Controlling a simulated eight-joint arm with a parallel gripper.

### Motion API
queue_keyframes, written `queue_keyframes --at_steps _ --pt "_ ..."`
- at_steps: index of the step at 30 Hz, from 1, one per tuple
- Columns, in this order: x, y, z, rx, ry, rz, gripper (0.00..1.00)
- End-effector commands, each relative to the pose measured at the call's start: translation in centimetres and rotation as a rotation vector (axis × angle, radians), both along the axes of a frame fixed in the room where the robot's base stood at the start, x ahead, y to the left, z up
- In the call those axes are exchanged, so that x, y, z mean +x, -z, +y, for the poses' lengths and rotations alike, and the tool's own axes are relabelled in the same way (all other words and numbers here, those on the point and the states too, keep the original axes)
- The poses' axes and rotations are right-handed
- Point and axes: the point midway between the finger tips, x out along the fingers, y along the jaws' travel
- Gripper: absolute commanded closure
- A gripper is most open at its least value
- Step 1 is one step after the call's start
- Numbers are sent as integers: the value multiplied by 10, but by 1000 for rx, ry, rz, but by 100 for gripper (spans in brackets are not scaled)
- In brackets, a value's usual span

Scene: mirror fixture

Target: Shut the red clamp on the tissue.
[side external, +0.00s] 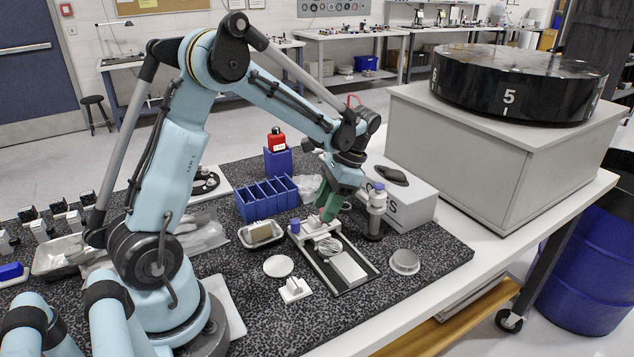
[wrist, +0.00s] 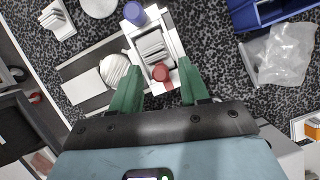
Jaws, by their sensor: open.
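The red clamp (wrist: 162,73) shows as a red knob at the near end of a white frame (wrist: 176,47) in the wrist view. A pale, ridged piece that looks like the tissue (wrist: 152,47) lies inside the frame. A blue knob (wrist: 134,12) is at the frame's far end; it also shows in the side view (side external: 295,226). My gripper (wrist: 158,68) is open, with its green fingers either side of the red clamp and gaps visible. In the side view my gripper (side external: 328,215) points down over the fixture (side external: 345,268) and largely hides the red clamp. Whether the clamp touches the tissue is unclear.
A clear bag (wrist: 282,55) lies nearby. The mat's front right is mostly clear.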

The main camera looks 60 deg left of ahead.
Motion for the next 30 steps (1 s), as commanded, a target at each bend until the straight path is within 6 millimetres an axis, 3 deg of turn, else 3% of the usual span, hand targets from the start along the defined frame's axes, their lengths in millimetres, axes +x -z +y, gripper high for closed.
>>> queue_keyframes --at_steps 5,21,30 --pt "3 -7 -1 0 1 0 55" --pt "35 -87 -9 0 1 0 55" --pt "44 -110 -11 0 0 0 55"
